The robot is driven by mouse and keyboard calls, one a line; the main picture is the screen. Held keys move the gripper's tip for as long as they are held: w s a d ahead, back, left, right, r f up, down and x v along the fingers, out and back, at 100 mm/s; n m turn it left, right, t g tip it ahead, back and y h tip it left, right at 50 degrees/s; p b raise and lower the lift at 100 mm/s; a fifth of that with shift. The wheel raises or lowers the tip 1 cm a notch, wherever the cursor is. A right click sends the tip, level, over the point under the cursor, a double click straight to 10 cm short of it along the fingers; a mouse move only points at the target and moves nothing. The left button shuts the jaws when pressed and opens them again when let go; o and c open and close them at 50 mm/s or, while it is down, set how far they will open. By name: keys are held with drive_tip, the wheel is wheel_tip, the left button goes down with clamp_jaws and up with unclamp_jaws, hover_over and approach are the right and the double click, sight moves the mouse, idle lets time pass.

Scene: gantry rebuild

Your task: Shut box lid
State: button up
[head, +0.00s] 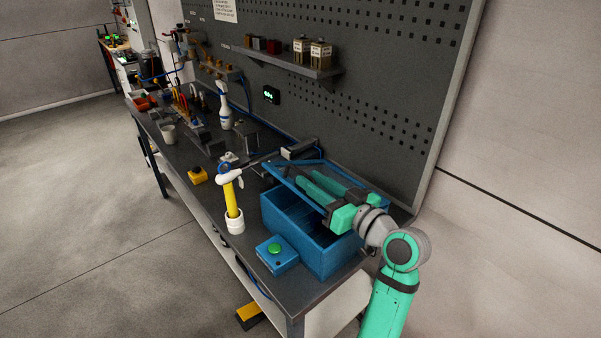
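The blue box (309,233) stands at the near right end of the workbench. Its lid (280,169) is raised and leans back on the far side, and I can see into part of the box. My gripper (308,175) reaches in from the right, over the box and in front of the lid. Its two green fingers lie side by side with a narrow dark gap between them, and I see nothing held. I cannot tell whether the fingers touch the lid. The gripper and arm hide the right part of the box and lid.
A small blue box with a green button (276,252) sits in front of the blue box. The pegboard (375,90) rises behind the workbench (205,190). A spray bottle (224,108) stands farther left.

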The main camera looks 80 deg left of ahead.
sight(292, 166)
drive_tip(key=shift+x, duration=2.55)
clamp_jaws()
